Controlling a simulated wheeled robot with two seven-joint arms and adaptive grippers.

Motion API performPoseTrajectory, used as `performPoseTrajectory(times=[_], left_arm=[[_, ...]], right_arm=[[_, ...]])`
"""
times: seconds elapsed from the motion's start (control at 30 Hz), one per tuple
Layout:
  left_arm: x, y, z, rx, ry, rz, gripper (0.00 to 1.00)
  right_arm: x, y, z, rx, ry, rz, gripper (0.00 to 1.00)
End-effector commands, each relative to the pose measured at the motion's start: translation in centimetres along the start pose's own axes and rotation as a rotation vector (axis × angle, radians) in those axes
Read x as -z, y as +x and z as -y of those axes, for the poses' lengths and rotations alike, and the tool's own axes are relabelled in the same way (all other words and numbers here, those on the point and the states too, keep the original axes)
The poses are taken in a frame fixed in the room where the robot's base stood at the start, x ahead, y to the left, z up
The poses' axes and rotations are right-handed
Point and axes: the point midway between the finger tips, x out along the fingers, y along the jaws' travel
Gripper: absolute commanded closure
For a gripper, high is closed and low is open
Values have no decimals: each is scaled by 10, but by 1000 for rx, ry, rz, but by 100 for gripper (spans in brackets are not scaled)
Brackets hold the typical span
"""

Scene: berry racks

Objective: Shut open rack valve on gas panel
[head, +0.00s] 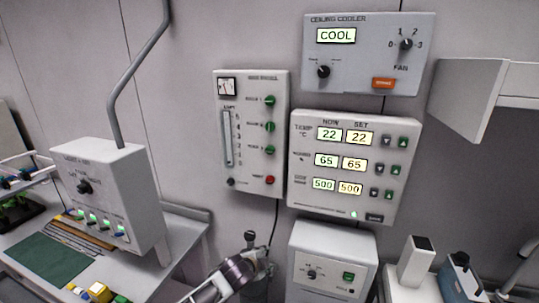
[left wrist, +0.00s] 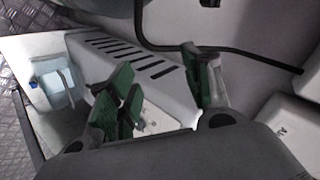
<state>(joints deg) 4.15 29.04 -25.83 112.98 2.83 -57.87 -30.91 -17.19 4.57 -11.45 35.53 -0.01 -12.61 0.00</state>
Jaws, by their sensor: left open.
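The gas panel (head: 232,180) is a pale upright box on the wall in the middle of the head view. It carries a dial gauge, a tall flow scale, a column of green rack valve knobs (head: 270,127) and a red knob (head: 270,180) below them. The knobs are too small to tell which valve stands open. My left gripper (head: 240,272) is low in the head view, below the panel and apart from it. In the left wrist view its green-padded fingers (left wrist: 160,92) are spread with nothing held between them. My right gripper is not in view.
A climate panel (head: 300,135) with lit displays adjoins the gas panel on the right, with a cooler panel (head: 350,75) above. A grey control box (head: 100,175) stands at left. A white box (head: 330,240) is below the climate panel. Bare wall lies left of the gas panel.

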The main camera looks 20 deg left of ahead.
Motion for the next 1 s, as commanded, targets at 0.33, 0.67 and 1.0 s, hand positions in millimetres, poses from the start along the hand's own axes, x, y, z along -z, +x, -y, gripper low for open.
performPoseTrajectory(times=[0.33, 0.67, 1.0], left_arm=[[43, -30, 79, 143, 298, -66, 51], [78, -71, 145, 289, 617, -87, 51], [103, -119, 201, 432, 932, -60, 51]], right_arm=[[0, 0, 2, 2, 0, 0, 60], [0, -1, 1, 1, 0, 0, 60], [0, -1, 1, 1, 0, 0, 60]])
